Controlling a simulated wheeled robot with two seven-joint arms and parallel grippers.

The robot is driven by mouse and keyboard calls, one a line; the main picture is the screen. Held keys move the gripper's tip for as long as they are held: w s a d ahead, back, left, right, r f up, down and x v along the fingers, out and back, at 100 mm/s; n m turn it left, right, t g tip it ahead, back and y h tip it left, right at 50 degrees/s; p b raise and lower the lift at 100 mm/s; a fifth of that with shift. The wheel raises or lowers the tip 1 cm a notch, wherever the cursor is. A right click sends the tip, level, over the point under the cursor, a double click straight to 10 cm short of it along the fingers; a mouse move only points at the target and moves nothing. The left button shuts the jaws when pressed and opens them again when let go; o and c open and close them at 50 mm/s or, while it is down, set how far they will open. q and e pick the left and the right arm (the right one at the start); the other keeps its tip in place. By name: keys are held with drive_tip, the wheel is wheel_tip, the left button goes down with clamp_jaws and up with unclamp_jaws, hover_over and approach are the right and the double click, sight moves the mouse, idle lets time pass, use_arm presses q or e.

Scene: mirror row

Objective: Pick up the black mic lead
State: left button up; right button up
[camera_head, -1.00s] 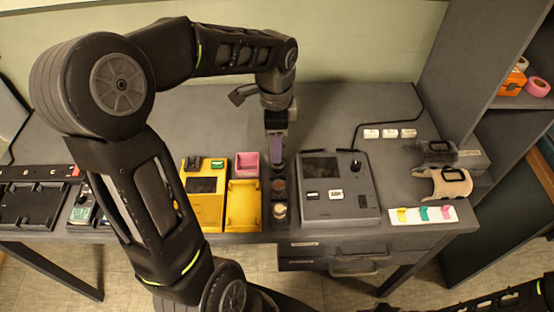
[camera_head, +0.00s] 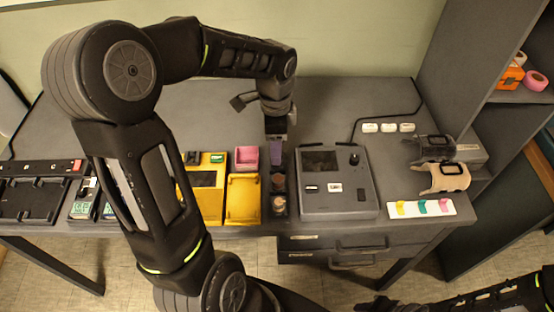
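A thin black lead (camera_head: 383,118) lies on the right rear of the dark table. It runs from near the back edge down behind three small white blocks to the grey console (camera_head: 336,184). I cannot tell whether this is the mic lead. My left gripper (camera_head: 275,148) points down over the narrow dark tray, left of the console and apart from this lead. A purple piece (camera_head: 275,153) shows at its fingertips; I cannot tell whether it is gripped. At the bottom right only part of my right arm shows, and its gripper is not clearly visible.
A yellow device (camera_head: 205,188), a yellow box (camera_head: 243,199) and a pink box (camera_head: 246,158) stand left of the tray. White blocks (camera_head: 388,128), two cuff-like holders (camera_head: 444,178) and a colored-tab strip (camera_head: 422,208) are at right. The table's back middle is clear.

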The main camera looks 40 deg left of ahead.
use_arm(q)
wheel_tip(320, 180, down, 5)
drive_tip(key=shift+w+d+r, duration=0.1)
drive_tip(key=shift+d+r, duration=0.05)
drive_tip(key=shift+r, duration=0.05)
drive_tip(key=shift+c, duration=0.5)
clamp_jaws()
idle(0.4)
